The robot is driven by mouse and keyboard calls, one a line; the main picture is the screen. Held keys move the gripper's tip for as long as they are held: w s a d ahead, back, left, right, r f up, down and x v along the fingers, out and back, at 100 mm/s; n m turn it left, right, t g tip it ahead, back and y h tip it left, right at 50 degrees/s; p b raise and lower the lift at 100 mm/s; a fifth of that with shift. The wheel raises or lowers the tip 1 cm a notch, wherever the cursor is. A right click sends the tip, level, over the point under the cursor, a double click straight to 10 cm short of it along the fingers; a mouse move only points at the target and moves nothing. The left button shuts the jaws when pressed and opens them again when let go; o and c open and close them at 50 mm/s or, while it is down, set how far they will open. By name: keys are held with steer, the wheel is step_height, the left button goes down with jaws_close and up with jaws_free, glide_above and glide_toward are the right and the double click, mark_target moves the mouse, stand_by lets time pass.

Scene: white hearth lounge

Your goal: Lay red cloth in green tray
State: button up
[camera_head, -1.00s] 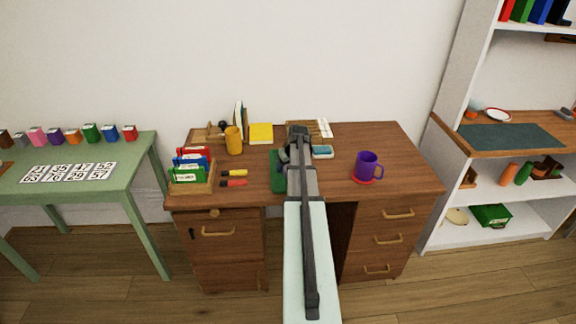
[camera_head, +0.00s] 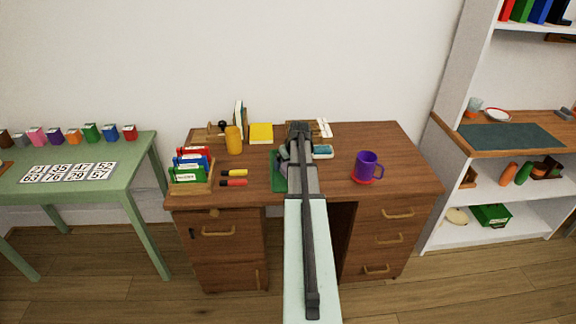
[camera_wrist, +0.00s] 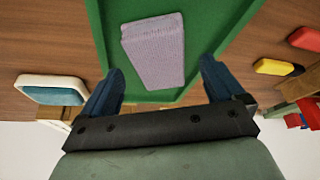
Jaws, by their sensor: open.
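The green tray (camera_head: 277,184) lies on the brown desk, mostly behind my arm in the head view. In the wrist view the tray (camera_wrist: 225,20) fills the upper middle. A folded lilac-grey cloth (camera_wrist: 155,50) lies in it, near one rim. I see no red cloth in either view. My gripper (camera_wrist: 160,80) is open, its two blue fingers apart on either side of the cloth's near end. Nothing is held between them. In the head view my arm hides the fingertips and the cloth.
A blue-and-white eraser-like block (camera_head: 323,151) lies right of the tray. Yellow (camera_head: 234,173) and red (camera_head: 233,183) markers and a file box (camera_head: 192,187) are at left. The desk's right side is largely clear.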

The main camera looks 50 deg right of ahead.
steer(key=v, duration=1)
steer(key=shift+r, duration=0.1)
stand_by(0.3)
